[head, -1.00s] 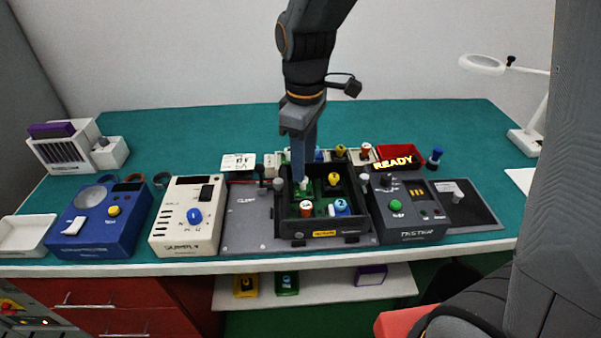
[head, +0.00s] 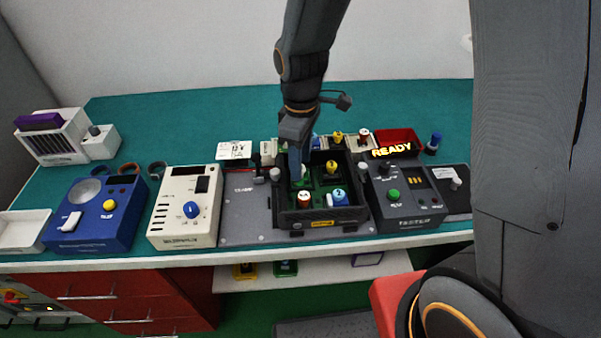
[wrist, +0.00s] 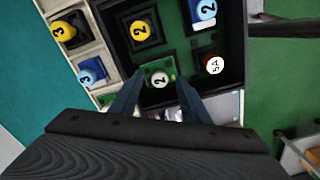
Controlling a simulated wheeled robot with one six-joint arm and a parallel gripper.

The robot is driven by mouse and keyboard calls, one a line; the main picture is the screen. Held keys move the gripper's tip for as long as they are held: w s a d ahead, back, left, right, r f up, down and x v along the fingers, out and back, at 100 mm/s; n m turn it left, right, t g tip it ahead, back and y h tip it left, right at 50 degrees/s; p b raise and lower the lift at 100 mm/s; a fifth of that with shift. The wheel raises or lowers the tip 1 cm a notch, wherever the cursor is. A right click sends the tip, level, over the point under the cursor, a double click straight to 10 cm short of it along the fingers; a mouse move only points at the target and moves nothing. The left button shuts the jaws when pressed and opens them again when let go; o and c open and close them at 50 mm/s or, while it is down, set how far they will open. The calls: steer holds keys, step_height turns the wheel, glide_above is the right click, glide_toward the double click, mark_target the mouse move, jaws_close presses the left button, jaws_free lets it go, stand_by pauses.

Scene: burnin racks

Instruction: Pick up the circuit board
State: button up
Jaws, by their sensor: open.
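A small green circuit board (wrist: 157,66) with a white knob marked 2 lies in a compartment of a black tray (wrist: 116,55). In the wrist view my gripper (wrist: 158,96) is open, with one finger to each side of the board's near end. No grip on the board shows. In the head view my gripper (head: 297,178) points down into the left part of the black tray (head: 290,222). The board is mostly hidden there by the fingers and tray wall.
The tray also holds yellow, blue and brown-and-white knobbed pieces. A dark grey tester (head: 408,212) stands close on the right. A cream supply box (head: 186,222) and a blue box (head: 92,228) stand left. The green table top (head: 200,120) is clear behind.

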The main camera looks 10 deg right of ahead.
steer(key=shift+f, duration=0.35)
jaws_close()
